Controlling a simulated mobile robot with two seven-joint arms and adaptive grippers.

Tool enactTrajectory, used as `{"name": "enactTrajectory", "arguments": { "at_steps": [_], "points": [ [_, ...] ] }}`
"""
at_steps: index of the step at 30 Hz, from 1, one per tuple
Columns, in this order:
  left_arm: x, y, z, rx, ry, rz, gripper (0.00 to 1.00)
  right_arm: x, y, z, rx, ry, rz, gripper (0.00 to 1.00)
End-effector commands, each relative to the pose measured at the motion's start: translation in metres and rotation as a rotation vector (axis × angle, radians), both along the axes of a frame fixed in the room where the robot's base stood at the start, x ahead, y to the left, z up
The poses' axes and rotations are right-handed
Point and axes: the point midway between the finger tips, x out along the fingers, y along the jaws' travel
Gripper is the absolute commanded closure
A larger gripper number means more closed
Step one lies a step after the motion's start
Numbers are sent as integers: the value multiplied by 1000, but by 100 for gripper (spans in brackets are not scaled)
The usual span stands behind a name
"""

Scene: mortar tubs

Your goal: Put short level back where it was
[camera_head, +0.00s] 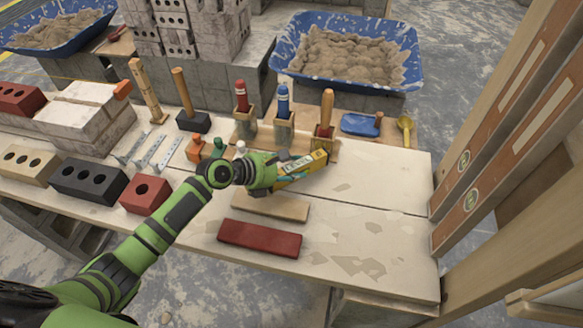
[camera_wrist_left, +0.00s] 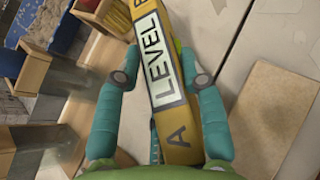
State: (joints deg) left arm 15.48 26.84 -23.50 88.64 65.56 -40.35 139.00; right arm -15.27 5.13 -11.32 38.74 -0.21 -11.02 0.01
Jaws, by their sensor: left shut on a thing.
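The short level (camera_head: 303,168) is a yellow bar with a pale LEVEL label. It also shows in the left wrist view (camera_wrist_left: 163,82), running lengthwise between the two teal fingers. My left gripper (camera_head: 279,174) is shut on the level, over the middle of the table; its fingers also show in the left wrist view (camera_wrist_left: 162,80). I cannot tell whether the level touches the table. The level's far end is close to the wooden holder with the wooden-handled tool. My right gripper is not in view.
A wooden board (camera_head: 270,206) and a red slab (camera_head: 259,238) lie in front of the gripper. Wooden holders with red- (camera_head: 241,97) and blue-handled (camera_head: 284,101) tools stand behind it. Bricks (camera_head: 88,181) are at left. The table (camera_head: 385,181) is mostly clear at right.

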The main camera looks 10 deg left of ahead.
Motion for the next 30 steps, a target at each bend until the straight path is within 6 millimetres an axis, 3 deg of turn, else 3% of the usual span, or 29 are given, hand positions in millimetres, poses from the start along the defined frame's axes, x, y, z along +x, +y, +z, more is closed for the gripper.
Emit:
{"name": "enactTrajectory", "arguments": {
  "at_steps": [5,6,7,20,26,30],
  "points": [
    [0,-1,-5,-3,0,0,99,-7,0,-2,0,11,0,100],
    [0,0,-5,-2,0,0,48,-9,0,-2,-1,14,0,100],
    [0,0,-5,-1,1,0,37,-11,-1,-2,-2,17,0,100],
    [0,0,1,2,-2,0,37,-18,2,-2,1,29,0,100],
    [-22,21,18,4,2,-1,37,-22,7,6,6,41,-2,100],
    [-41,41,34,4,2,-2,37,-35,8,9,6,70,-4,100]
  ]
}}
